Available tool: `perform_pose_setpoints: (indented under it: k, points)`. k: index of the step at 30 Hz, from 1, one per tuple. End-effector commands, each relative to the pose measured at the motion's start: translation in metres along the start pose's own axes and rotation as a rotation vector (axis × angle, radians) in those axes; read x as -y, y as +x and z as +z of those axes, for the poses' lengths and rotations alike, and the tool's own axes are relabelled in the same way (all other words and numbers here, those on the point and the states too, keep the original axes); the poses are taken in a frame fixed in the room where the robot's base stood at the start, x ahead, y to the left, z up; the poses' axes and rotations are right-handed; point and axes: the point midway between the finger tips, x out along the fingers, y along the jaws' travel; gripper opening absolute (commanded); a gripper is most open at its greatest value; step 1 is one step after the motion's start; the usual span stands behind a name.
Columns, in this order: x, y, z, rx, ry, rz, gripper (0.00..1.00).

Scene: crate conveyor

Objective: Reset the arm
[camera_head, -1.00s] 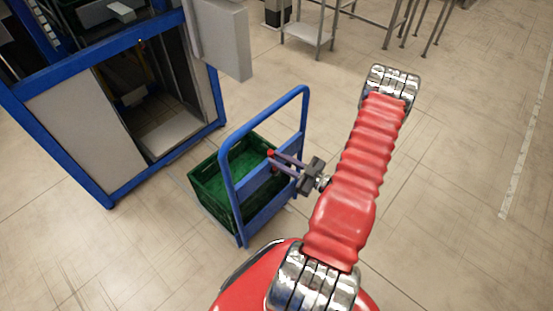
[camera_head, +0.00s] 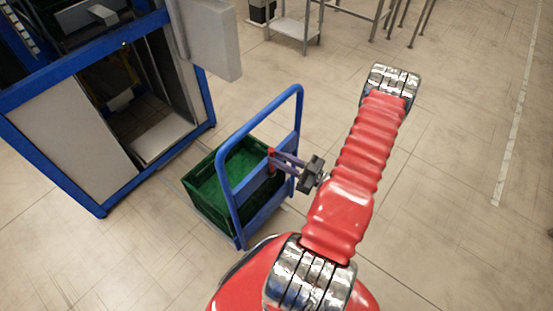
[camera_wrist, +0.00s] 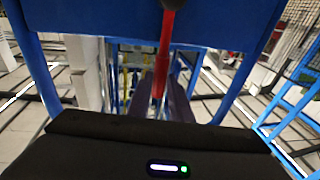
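My red arm (camera_head: 350,180) reaches up and to the right in the head view, over the floor. My gripper (camera_head: 272,158) points left, in front of or inside the blue cart frame (camera_head: 229,180). Its dark fingers (camera_wrist: 163,98) show apart in the wrist view, with a thin red rod (camera_wrist: 166,50) between them in the picture. I cannot tell whether they touch the rod. A green crate (camera_head: 205,187) sits on the cart, partly hidden behind the frame and the fingers. Its inside looks empty where it shows.
A blue-framed machine (camera_head: 90,200) with an open bay stands at the left. Grey metal tables (camera_head: 295,30) stand at the back. A blue panel (camera_wrist: 120,22) lies close ahead in the wrist view.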

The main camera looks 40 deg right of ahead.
Motion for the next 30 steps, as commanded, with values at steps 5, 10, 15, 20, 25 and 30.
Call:
perform_pose_setpoints:
  k: [5,10,15,20,25,30]
  points:
    - [-0.0002,-0.0010,0.0000,-0.001,0.001,0.003,0.31]
    - [-0.0007,-0.0009,-0.0005,-0.002,-0.001,0.003,0.36]
    - [-0.0010,-0.0008,-0.0008,-0.002,-0.001,0.003,0.36]
    - [-0.0010,-0.0007,-0.0009,-0.003,-0.002,0.003,0.36]
    - [-0.0011,-0.0007,-0.0010,-0.003,-0.002,0.003,0.36]
    - [-0.0015,-0.0013,-0.0010,-0.003,-0.002,0.005,0.36]
